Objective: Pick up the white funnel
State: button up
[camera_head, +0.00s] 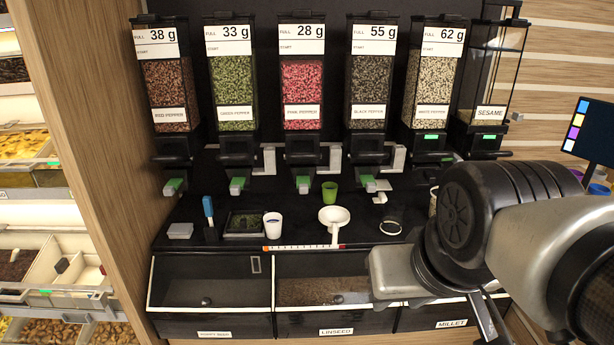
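The white funnel (333,215) lies on the black shelf in the middle of the camera_head view, below the dispensers. Its round bowl faces up and its narrow handle or spout points down toward the shelf's front edge. My gripper (490,325) is at the lower right, in front of the millet bin, partly cut off by the bottom of the picture. It is apart from the funnel, to its right and nearer the camera. Its fingers are too little shown to tell whether they are open or shut.
A green cup (329,192) stands behind the funnel and a white cup (272,225) to its left. A ring-shaped item (391,228) lies to its right. A blue-handled brush (208,210) is further left. Pepper dispensers (303,85) hang above; bins (325,292) sit below the shelf.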

aim_at(335, 217)
jog(key=z, duration=3.05)
jog(key=u, duration=2.4)
jog(key=i+j+u, duration=0.3)
jog(key=i, duration=0.35)
jog(key=i+u, duration=0.35)
jog(key=i, duration=0.35)
